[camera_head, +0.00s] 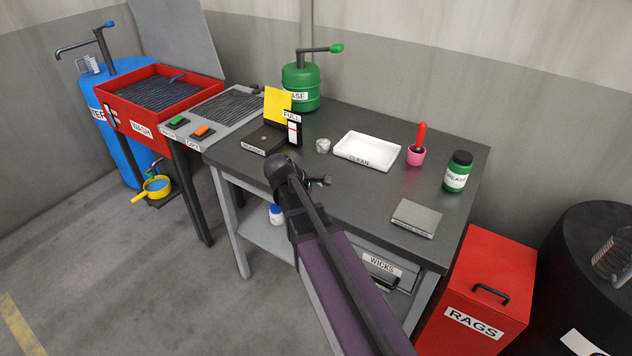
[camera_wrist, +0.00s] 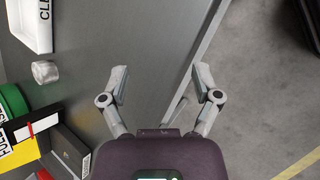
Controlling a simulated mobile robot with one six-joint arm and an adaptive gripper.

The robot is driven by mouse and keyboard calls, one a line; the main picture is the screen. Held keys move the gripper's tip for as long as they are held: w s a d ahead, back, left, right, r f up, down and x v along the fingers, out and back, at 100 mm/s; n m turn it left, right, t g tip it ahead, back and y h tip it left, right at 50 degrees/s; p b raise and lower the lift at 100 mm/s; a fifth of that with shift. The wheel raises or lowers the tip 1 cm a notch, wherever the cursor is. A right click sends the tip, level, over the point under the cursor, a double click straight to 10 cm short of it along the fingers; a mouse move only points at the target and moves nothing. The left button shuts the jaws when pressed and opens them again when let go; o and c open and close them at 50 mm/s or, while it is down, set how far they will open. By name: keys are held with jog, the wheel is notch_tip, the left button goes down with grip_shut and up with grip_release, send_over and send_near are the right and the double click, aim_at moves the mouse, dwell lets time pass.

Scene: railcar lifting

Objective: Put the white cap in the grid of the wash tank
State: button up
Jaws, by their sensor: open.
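The red wash tank (camera_head: 136,122) stands at the back left in the head view, its dark grid (camera_head: 160,96) open on top under a raised grey lid. A small whitish faceted piece (camera_head: 323,145) sits on the dark table left of the white CLEAN tray; I cannot tell for sure that it is the white cap. It also shows in the wrist view (camera_wrist: 42,58). My gripper (camera_head: 318,181) is over the table's front edge, nearer than the whitish piece. In the wrist view its fingers (camera_wrist: 161,76) are spread with nothing between them.
A grey drain board (camera_head: 232,104) lies between tank and table. The FULL stand with a yellow card (camera_head: 277,104), the green grease pump (camera_head: 301,85), CLEAN tray (camera_head: 367,152), pink cup (camera_head: 415,156) and green jar (camera_head: 458,171) stand on the table. The table's front middle is mostly clear.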

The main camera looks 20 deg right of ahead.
jog(key=s+a+f+m+y+b, duration=0.2)
jog(key=s+a+f+m+y, duration=0.1)
jog(key=s+a+f+m, duration=0.1)
jog(key=s+a+f+m+g+y+b, duration=0.1)
jog(key=s+a+f+m+y+b, duration=0.2)
jog(key=s+m, duration=0.4)
notch_tip(320, 180, down, 2)
jog(key=shift+s+a+f+y, duration=0.25)
jog(key=shift+s+a+y, duration=0.45)
jog(key=shift+s, duration=0.55)
